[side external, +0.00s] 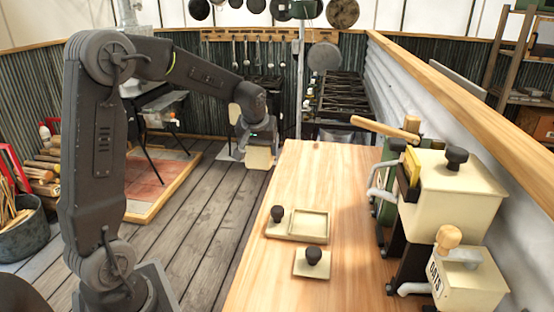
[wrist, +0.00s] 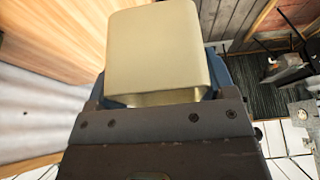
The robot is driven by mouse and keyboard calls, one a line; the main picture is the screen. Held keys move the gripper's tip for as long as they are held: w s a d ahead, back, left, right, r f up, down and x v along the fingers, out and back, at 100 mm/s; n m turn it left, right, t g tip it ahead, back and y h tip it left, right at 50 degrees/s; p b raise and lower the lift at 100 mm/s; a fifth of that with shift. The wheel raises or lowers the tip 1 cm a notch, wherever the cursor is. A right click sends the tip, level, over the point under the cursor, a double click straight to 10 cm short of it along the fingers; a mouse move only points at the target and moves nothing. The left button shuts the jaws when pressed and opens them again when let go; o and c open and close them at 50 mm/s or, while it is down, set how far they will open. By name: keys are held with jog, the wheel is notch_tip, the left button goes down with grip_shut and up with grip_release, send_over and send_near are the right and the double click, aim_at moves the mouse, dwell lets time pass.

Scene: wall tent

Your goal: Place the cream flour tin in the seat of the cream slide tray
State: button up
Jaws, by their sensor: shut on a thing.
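The cream flour tin (side external: 260,158) is held in my gripper (side external: 263,138), off the far left edge of the wooden table, with floor behind it in the side view. In the wrist view the tin (wrist: 155,50) fills the upper middle, and the fingertips are mostly hidden by it and the gripper body. The cream slide tray (side external: 309,225) lies on the table, with a shallow square recess and a black knob (side external: 278,213) at its left end. The recess looks empty. The tin is well apart from the tray.
A small cream plate with a black knob (side external: 312,258) lies in front of the tray. Cream dispensers (side external: 455,190) and an oats box (side external: 470,285) stand along the table's right side. The table's far part (side external: 320,165) is clear.

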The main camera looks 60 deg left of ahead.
jog(key=shift+s+d+r, duration=0.2)
jog(key=shift+s+r, duration=0.05)
jog(key=shift+r, duration=0.05)
jog(key=s+d+r, duration=0.2)
jog(key=s+d, duration=0.1)
jog(key=d, duration=0.6)
send_over(311, 219)
jog(key=s, duration=0.2)
jog(key=f, duration=0.6)
jog(key=shift+d+f, duration=0.4)
jog(key=shift+w+d+f, duration=0.25)
jog(key=shift+d+f, duration=0.05)
jog(key=shift+f, duration=1.9)
jog(key=shift+f, duration=0.1)
jog(key=o, duration=0.9)
